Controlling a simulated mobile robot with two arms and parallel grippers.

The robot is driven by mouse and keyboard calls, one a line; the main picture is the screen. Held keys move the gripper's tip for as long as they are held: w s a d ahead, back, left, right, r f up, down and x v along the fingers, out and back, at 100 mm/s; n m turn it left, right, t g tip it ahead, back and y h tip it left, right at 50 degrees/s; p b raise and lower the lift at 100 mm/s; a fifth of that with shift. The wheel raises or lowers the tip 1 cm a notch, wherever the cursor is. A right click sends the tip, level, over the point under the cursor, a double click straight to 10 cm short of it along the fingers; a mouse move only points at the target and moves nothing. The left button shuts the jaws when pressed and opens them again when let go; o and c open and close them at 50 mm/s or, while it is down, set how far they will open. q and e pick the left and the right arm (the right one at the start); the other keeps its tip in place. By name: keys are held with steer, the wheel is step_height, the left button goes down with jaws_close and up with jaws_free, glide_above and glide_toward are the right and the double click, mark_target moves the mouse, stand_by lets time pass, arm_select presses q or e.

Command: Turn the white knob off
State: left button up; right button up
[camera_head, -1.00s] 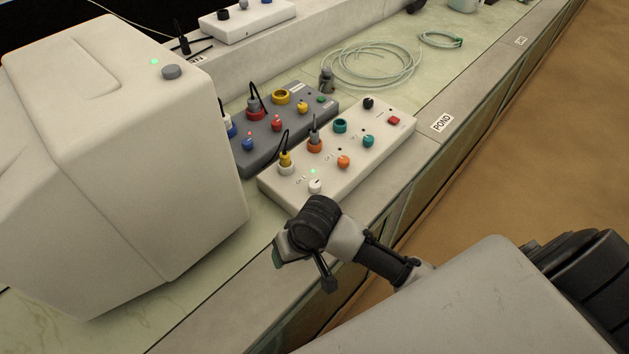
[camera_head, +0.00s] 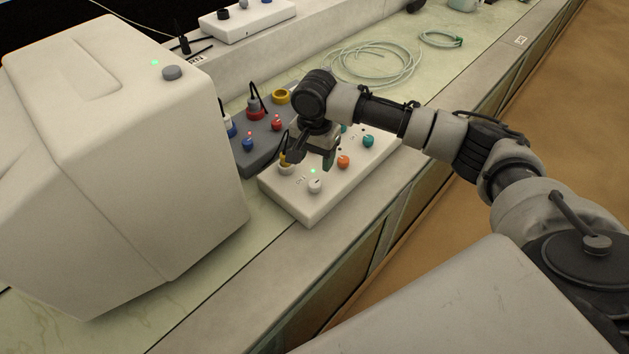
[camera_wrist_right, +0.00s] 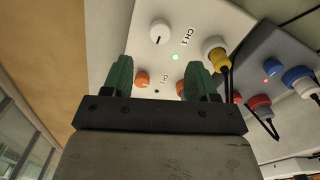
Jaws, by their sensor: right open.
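The white knob (camera_head: 315,186) sits at the near end of the white control box (camera_head: 300,208). A lit green light (camera_head: 313,171) is beside it, next to a CH 1 label. In the right wrist view the white knob (camera_wrist_right: 160,32) has a dark pointer line and lies beyond the fingertips, untouched. My right gripper (camera_head: 312,160) hangs over the box, just behind the knob in the head view. In the wrist view my right gripper (camera_wrist_right: 160,75) is open and empty, its two green fingers wide apart. My left gripper is not in view.
An orange knob (camera_head: 343,162), a teal knob (camera_head: 368,141) and a yellow plug (camera_wrist_right: 216,50) are close by on the box. A grey control box (camera_head: 262,150) stands behind. A large white machine (camera_head: 120,150) fills the left. Coiled tubing (camera_head: 375,65) lies farther back.

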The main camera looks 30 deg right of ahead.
mark_target(314, 184)
step_height(314, 184, down, 9)
steer(key=shift+f, duration=0.1)
steer(key=shift+c, duration=0.4)
